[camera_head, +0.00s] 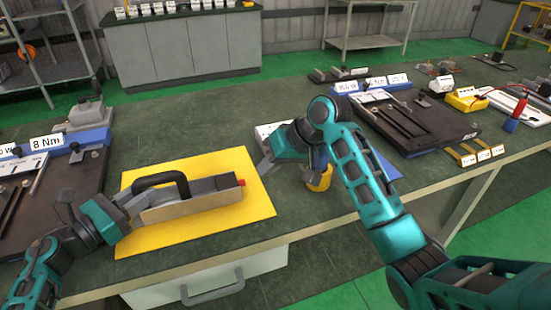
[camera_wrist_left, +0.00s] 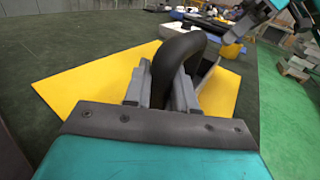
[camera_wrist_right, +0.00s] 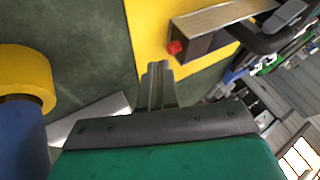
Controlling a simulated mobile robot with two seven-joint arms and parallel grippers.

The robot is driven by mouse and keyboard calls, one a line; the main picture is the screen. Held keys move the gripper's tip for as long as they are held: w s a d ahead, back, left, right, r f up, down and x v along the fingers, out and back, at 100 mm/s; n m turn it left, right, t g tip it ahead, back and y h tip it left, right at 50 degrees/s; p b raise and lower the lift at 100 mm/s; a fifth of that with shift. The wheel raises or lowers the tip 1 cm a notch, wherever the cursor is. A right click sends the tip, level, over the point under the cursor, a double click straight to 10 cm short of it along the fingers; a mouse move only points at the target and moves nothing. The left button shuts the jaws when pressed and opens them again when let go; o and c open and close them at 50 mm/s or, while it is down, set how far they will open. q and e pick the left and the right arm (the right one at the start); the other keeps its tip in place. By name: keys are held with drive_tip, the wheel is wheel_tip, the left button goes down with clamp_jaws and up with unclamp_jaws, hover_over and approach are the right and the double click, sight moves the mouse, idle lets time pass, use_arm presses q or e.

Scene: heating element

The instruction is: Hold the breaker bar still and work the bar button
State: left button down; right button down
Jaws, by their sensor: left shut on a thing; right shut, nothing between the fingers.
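The breaker bar (camera_head: 200,201) is a long grey and tan block with a black arched handle (camera_head: 160,181), lying on a yellow mat (camera_head: 254,208). Its red bar button (camera_head: 242,183) sits on the right end and also shows in the right wrist view (camera_wrist_right: 174,47). My left gripper (camera_head: 128,203) is at the bar's left end. In the left wrist view its fingers close around the black handle (camera_wrist_left: 177,62). My right gripper (camera_head: 264,167) is shut and empty, just right of the button. In the right wrist view its fingertips (camera_wrist_right: 158,70) are close below the button, with a small gap visible.
A yellow and blue cylindrical thing (camera_head: 319,178) stands beneath my right arm. A dark tray with tools (camera_head: 415,118) lies to the right, another (camera_head: 82,190) at the far left. The green bench (camera_head: 200,115) is clear behind the mat.

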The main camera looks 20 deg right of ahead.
sight(243, 182)
drive_tip(key=shift+x, duration=2.4)
drive_tip(key=shift+a, duration=1.2)
use_arm(q)
drive_tip(key=shift+d, duration=0.1)
use_arm(e)
drive_tip(key=shift+a, duration=0.1)
use_arm(q)
drive_tip(key=shift+d, duration=0.1)
use_arm(e)
drive_tip(key=shift+s+r, duration=0.2)
drive_tip(key=shift+r, duration=0.25)
use_arm(q)
drive_tip(key=shift+a, duration=0.2)
use_arm(e)
drive_tip(key=d+v, duration=0.1)
drive_tip(key=v, duration=0.8)
drive_tip(key=shift+d, duration=0.1)
